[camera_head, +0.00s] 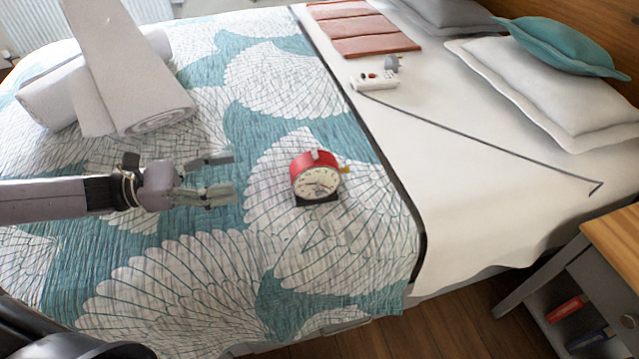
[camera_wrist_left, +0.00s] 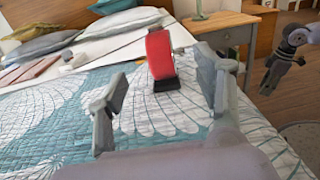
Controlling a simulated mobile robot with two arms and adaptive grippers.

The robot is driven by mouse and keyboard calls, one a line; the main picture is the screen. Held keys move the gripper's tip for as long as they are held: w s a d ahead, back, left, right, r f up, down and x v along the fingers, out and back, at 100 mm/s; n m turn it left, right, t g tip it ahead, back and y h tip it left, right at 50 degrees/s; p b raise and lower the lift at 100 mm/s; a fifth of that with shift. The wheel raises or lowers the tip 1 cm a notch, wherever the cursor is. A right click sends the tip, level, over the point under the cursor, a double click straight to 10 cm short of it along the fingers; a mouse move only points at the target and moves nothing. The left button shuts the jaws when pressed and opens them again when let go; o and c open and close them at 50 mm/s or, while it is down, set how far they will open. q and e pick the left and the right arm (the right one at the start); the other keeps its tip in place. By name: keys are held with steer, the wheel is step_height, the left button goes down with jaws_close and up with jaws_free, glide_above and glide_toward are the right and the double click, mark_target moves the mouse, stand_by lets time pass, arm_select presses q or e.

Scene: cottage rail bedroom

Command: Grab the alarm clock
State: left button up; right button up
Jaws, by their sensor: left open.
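The red alarm clock (camera_head: 317,177) stands upright on the quilt near the middle of the bed, its pale face toward the front in the head view. In the left wrist view the clock (camera_wrist_left: 160,55) shows its red side on a dark base, between the two fingers. My left gripper (camera_head: 231,176) is open and empty, to the left of the clock with its fingers pointing at it. A gap of quilt separates them. What looks like my right gripper (camera_wrist_left: 272,80) hangs at the right of the left wrist view, away from the clock; its jaws are unclear.
Rolled grey towels (camera_head: 155,112) lie at the back left of the bed. A white power strip (camera_head: 374,82) with a cord and red-brown folded panels (camera_head: 362,30) lie behind the clock. Pillows (camera_head: 550,95) are at the right. A nightstand (camera_head: 620,235) stands at the right edge.

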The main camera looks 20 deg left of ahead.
arm_select(q)
steer(key=b, duration=0.1)
glide_toward(309, 158)
steer(key=x, duration=0.4)
steer(key=shift+s+d, duration=0.15)
steer(key=shift+d, duration=0.35)
steer(key=shift+w+d, duration=0.4)
steer(key=shift+d, duration=0.15)
steer(key=x, duration=0.4)
steer(key=shift+w+p, duration=0.35)
steer(key=shift+w, duration=0.05)
steer(key=shift+w+d, duration=0.1)
steer(key=shift+d, duration=0.1)
steer(key=shift+f, duration=0.1)
steer(key=shift+c, duration=1.4)
steer(key=c, duration=0.8)
jaws_close()
arm_select(e)
steer(key=shift+v, duration=1.1)
steer(key=shift+w+r, duration=0.1)
steer(key=shift+w, duration=0.1)
